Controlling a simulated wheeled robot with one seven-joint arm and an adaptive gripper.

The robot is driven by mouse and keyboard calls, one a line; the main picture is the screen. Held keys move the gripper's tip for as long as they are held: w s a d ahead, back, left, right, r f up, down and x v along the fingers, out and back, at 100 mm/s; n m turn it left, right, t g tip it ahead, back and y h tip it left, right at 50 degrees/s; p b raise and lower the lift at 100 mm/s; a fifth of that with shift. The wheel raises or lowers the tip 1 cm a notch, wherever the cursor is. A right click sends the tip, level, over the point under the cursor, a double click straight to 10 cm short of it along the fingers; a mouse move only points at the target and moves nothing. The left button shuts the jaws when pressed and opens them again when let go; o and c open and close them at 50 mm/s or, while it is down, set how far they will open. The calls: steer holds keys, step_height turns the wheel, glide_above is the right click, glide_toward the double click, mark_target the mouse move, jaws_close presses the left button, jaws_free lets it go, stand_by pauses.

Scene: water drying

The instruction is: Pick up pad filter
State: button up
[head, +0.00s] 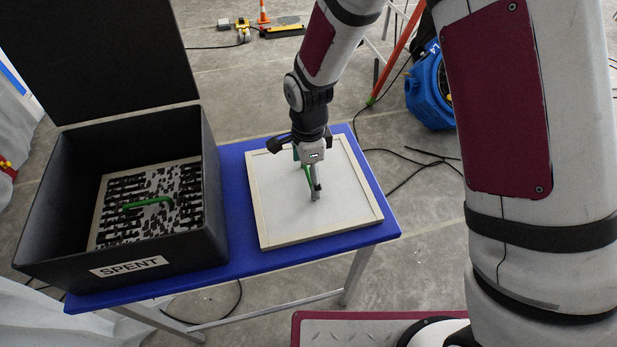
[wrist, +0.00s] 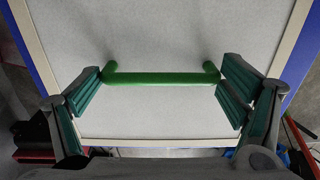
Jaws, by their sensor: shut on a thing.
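The pad filter (head: 346,205) is a pale square panel with a light frame, lying flat on the right part of the blue table. It also fills most of the wrist view (wrist: 160,40). A green handle (wrist: 160,78) stands up from its middle. My gripper (head: 312,185) is over the middle of the panel, and in the wrist view my gripper (wrist: 161,85) has its finger pads against the two ends of the green handle. It is shut on the handle lengthwise. In the head view my gripper hides much of the handle.
A black open box (head: 135,270) labelled SPENT stands on the left of the blue table (head: 240,262), its lid raised. Inside lies a dark-blotched panel (head: 150,190) with a green handle. A blue machine (head: 428,90) and cables are on the floor behind.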

mark_target(308, 177)
steer(key=shift+r, duration=0.45)
steer(key=r, duration=0.2)
steer(key=shift+s+r, duration=0.4)
steer(key=s+d+r, duration=0.1)
steer(key=s, duration=1.4)
steer(key=shift+r, duration=0.15)
steer(key=shift+s+p, duration=0.1)
steer(key=shift+p, duration=0.2)
